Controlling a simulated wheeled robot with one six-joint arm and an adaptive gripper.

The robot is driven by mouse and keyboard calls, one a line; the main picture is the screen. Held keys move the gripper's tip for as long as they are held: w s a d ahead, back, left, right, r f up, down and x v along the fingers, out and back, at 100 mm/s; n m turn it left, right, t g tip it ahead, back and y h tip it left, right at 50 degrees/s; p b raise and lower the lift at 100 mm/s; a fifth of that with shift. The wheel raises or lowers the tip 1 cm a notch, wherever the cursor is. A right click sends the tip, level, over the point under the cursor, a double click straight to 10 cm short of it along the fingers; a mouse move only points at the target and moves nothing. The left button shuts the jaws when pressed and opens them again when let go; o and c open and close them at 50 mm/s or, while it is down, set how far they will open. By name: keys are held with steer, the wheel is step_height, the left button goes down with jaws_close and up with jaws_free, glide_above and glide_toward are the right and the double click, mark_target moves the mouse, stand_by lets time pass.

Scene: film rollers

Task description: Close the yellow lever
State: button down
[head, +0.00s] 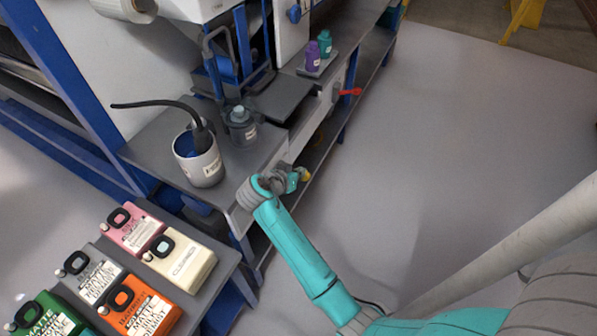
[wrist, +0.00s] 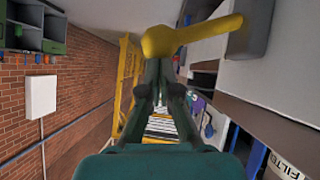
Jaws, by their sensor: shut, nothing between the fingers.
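The yellow lever (wrist: 195,36) fills the top middle of the wrist view, its rounded end left and its flat arm reaching right towards a grey block on the machine side. In the head view a small yellow part of it (head: 304,174) shows just past my gripper (head: 294,178), at the bench's front edge. My gripper also shows in the wrist view (wrist: 160,68). Its fingers are together and empty, with the tips right at the lever's rounded end. I cannot tell whether they touch it. The lever's mount is mostly hidden in the head view.
A red lever (head: 350,92) sticks out farther along the bench front. A white pot (head: 198,162) and a grey bottle (head: 241,126) stand on the bench above my gripper. Several coloured canisters stand on a low table at lower left. The floor to the right is clear.

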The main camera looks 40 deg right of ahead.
steer(key=s+d+f+m+t+y, duration=0.1)
steer(key=s+f+m+t, duration=0.2)
steer(key=f, duration=0.6)
steer(key=shift+f+m+t+y, duration=0.4)
steer(key=shift+m+t, duration=0.6)
steer(key=shift+t, duration=0.3)
steer(key=shift+s+f, duration=0.15)
